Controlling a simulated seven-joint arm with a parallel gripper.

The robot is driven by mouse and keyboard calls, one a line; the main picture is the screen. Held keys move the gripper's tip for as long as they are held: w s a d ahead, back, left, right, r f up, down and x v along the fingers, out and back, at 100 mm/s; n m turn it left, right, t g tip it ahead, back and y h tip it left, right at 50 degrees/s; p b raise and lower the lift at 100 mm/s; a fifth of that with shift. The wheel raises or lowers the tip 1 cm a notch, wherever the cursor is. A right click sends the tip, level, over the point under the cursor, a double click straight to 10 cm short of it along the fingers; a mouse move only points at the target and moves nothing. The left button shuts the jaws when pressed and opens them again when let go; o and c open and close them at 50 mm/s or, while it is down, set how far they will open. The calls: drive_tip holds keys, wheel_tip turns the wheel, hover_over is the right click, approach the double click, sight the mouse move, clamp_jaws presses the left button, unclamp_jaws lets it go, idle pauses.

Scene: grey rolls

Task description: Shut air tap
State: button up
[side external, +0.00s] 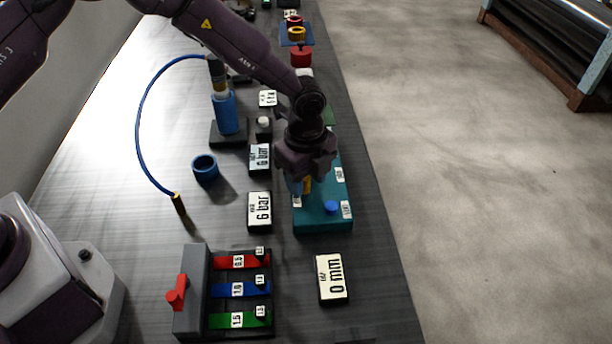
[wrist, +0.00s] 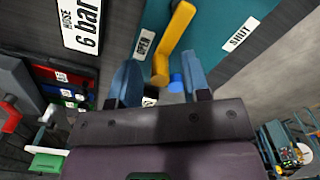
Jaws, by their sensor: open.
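The air tap is a yellow lever (wrist: 172,45) on a teal box (wrist: 213,22). In the wrist view the lever lies beside the OPEN label (wrist: 144,43), and the SHUT label (wrist: 240,34) is off to its right. My gripper (wrist: 160,78) is open, and the lever's free end shows between its two blue-grey fingers. I cannot tell whether a finger touches it. In the side view my gripper (side external: 299,186) is low over the teal box (side external: 322,222) and hides much of the lever (side external: 307,185).
A blue knob (side external: 331,208) sits on the box's near end. Nearby are a 6 bar sign (side external: 260,210), a 0 mm sign (side external: 331,278), a blue cup (side external: 205,169), a hose (side external: 138,120) and a grey block with a red lever (side external: 176,293). The bench's right edge is close.

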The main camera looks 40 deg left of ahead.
drive_tip(key=shift+f, duration=0.1)
clamp_jaws()
drive_tip(key=shift+w+d, duration=0.1)
drive_tip(key=n, duration=0.1)
drive_tip(key=w+n, duration=0.1)
drive_tip(key=n, duration=0.1)
drive_tip(key=d+n, duration=0.1)
drive_tip(key=shift+w+n, duration=0.3)
drive_tip(key=shift+n, duration=0.1)
drive_tip(key=n, duration=0.1)
drive_tip(key=w+n, duration=0.1)
drive_tip(key=n, duration=0.1)
drive_tip(key=shift+w+d+n, duration=0.15)
drive_tip(key=shift+w+n, duration=0.05)
drive_tip(key=shift+n, duration=0.1)
drive_tip(key=n, duration=0.1)
drive_tip(key=w+n, duration=0.1)
drive_tip(key=n, duration=0.1)
drive_tip(key=w+n, duration=0.1)
drive_tip(key=n, duration=0.1)
drive_tip(key=shift+w+a, duration=0.15)
drive_tip(key=shift+a, duration=0.1)
drive_tip(key=shift+w+a+n, duration=0.25)
drive_tip(key=shift+w+n, duration=0.1)
drive_tip(key=shift+n, duration=0.8)
drive_tip(key=shift+w+a+n, duration=0.25)
drive_tip(key=shift+w+n, duration=0.1)
drive_tip(key=shift+n, duration=0.8)
